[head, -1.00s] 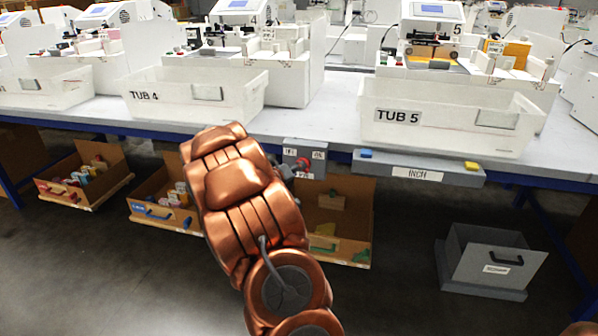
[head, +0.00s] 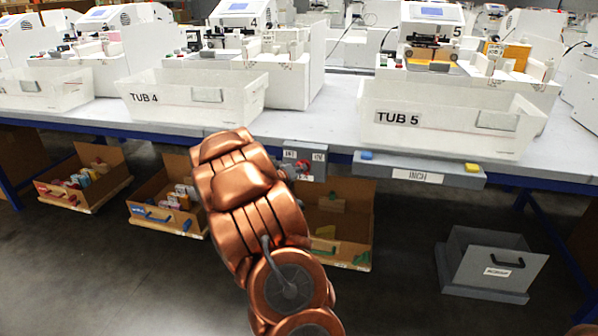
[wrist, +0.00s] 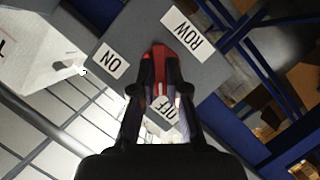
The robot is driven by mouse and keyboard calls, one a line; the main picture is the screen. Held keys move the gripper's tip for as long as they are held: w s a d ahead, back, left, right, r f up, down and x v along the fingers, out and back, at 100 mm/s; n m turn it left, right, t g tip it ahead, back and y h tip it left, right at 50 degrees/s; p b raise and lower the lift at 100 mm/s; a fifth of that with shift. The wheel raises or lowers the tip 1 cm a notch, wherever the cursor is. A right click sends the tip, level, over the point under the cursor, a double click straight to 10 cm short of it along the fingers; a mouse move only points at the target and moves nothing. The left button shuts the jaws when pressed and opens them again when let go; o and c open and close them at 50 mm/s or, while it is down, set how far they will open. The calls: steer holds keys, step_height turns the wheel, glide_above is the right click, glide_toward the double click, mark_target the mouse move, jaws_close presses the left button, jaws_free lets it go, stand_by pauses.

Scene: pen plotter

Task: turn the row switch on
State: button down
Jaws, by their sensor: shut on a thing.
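The grey row switch box (head: 318,173) hangs under the table's front edge, between tub 4 and tub 5. Its red handle (wrist: 160,58) shows in the wrist view, with the ON label (wrist: 110,62), the ROW label (wrist: 188,30) and a partly hidden OFF label (wrist: 162,119). My gripper (wrist: 160,78) is shut on the red handle, one dark finger on each side. Which label the handle points to is hard to tell.
A grey inch box (head: 440,178) with blue and yellow buttons is mounted right of the switch. Tub 4 (head: 200,118) and tub 5 (head: 450,135) stand on the table above. Cardboard bins (head: 345,220) and a grey bin (head: 490,265) sit on the floor below.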

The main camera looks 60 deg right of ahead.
steer(key=shift+m, duration=0.3)
steer(key=m+t+y+b, duration=0.1)
steer(key=m+t+b, duration=0.1)
steer(key=m+b, duration=0.2)
steer(key=m+t+y+b, duration=0.1)
steer(key=m+t+b, duration=0.2)
steer(key=b, duration=0.1)
steer(key=s+m+t+b, duration=0.1)
steer(key=m+t+b, duration=0.1)
steer(key=m+b, duration=0.2)
steer(key=shift+d+f+m+t+y, duration=0.1)
steer(key=shift+d+m+t+y, duration=0.2)
steer(key=shift+y, duration=0.1)
stand_by(0.5)
steer(key=shift+s, duration=0.1)
stand_by(0.5)
steer(key=c, duration=1.2)
jaws_free()
steer(key=shift+a, duration=0.2)
